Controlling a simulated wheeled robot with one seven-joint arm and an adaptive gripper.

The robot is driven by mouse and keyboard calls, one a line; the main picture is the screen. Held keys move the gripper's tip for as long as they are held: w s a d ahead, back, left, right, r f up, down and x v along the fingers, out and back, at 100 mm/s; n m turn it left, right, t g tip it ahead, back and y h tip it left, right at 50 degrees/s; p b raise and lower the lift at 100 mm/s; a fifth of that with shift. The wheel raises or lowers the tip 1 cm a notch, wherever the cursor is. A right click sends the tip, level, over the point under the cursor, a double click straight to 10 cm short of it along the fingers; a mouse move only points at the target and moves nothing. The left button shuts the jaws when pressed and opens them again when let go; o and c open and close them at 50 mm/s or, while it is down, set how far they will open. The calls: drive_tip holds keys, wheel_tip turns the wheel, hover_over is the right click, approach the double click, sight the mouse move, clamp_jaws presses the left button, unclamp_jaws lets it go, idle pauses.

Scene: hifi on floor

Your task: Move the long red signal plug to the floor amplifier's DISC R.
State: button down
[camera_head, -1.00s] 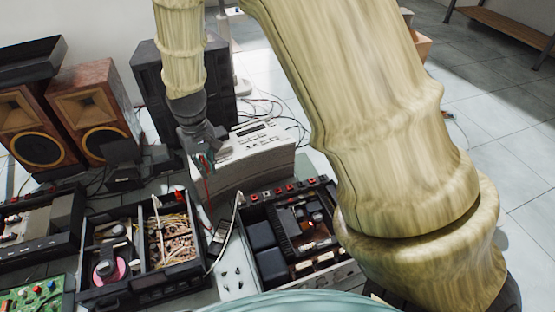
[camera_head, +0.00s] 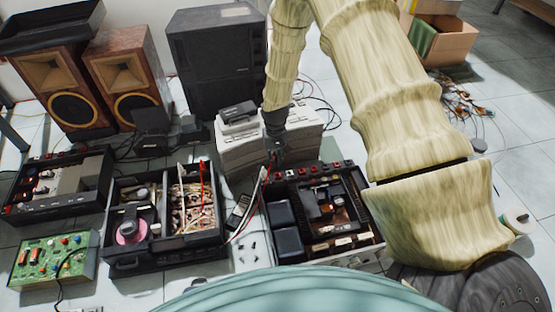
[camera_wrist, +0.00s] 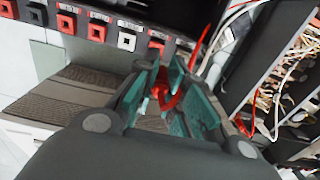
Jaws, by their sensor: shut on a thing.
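My gripper (camera_head: 276,152) is low beside the back edge of the open black floor amplifier (camera_head: 372,243). In the wrist view its teal-lined fingers (camera_wrist: 172,92) are shut on a red plug (camera_wrist: 164,98), and a red lead rises behind them. The plug's tip is hidden by the fingers. The amplifier's row of red and white sockets runs along its back edge in the head view (camera_head: 312,170) and across the top left in the wrist view (camera_wrist: 97,30). The plug appears apart from the sockets. Labels are too small to read, so I cannot tell which is DISC R.
A cream device (camera_head: 240,153) stands close behind my gripper. Another open chassis (camera_head: 165,252) with wiring is at the left, with loose leads (camera_head: 243,222) between it and the amplifier. Speakers (camera_head: 122,78) and a black cabinet (camera_head: 215,60) stand behind. Floor at the right is partly clear.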

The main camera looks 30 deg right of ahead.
drive_tip(key=shift+s+d+f, duration=0.1)
drive_tip(key=shift+d+f, duration=0.3)
drive_tip(key=shift+f, duration=0.15)
drive_tip(key=shift+f+b, duration=2.35)
drive_tip(key=shift+b, duration=0.1)
drive_tip(key=shift+p, duration=0.55)
drive_tip(key=shift+f, duration=0.8)
idle(1.1)
drive_tip(key=shift+p, duration=0.6)
idle(1.9)
